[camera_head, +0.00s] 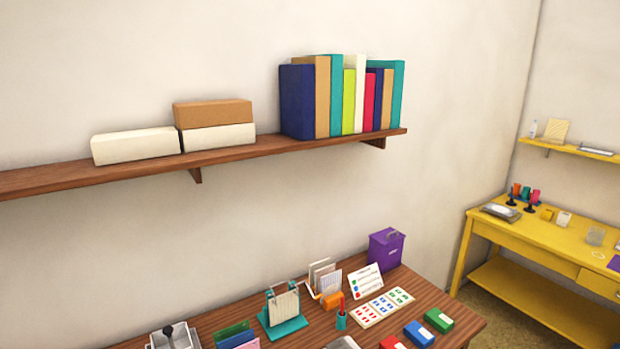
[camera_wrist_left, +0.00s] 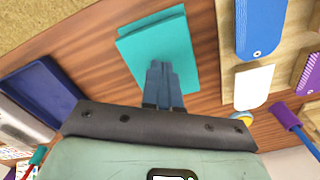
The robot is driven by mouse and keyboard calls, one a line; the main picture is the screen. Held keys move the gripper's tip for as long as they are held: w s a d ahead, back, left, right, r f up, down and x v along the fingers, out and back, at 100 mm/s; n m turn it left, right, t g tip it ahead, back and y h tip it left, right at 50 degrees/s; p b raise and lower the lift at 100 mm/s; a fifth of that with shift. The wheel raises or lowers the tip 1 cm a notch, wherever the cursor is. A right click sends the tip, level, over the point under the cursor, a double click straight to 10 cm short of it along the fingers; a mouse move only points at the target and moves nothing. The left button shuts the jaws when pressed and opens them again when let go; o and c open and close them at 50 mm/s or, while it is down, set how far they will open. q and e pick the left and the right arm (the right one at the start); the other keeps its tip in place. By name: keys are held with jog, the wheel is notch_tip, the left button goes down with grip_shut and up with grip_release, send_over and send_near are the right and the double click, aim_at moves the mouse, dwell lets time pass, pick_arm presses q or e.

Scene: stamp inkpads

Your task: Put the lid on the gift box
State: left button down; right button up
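In the left wrist view, my left gripper (camera_wrist_left: 163,82) has its two fingers close together, with nothing visible between them. The fingertips overlap the near part of a flat teal piece (camera_wrist_left: 158,42) on the brown wooden top; I cannot tell whether they touch it. The teal piece looks like two stacked layers, slightly offset; I cannot tell whether it is the gift box or its lid. A purple box (camera_head: 386,250) stands at the back of the desk in the head view; I cannot tell whether it is the gift box. My right gripper is in neither view.
The brown desk (camera_head: 420,291) holds an orange block (camera_head: 331,301), a teal stand (camera_head: 283,328), and green (camera_head: 439,320) and blue (camera_head: 419,334) inkpads. A wall shelf (camera_head: 240,153) holds books and boxes. A yellow table (camera_head: 555,242) stands right. The wrist view shows a dark blue tray (camera_wrist_left: 42,98).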

pick_arm(q)
jog(key=shift+s+f+b, duration=0.1)
jog(key=shift+f+b, duration=0.45)
jog(key=shift+f, duration=0.4)
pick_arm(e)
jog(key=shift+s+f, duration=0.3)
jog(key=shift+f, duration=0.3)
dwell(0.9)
pick_arm(q)
jog(key=shift+r, duration=0.15)
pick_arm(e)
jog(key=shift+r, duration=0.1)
pick_arm(q)
jog(key=shift+r+p, duration=2)
jog(key=shift+r, duration=1.5)
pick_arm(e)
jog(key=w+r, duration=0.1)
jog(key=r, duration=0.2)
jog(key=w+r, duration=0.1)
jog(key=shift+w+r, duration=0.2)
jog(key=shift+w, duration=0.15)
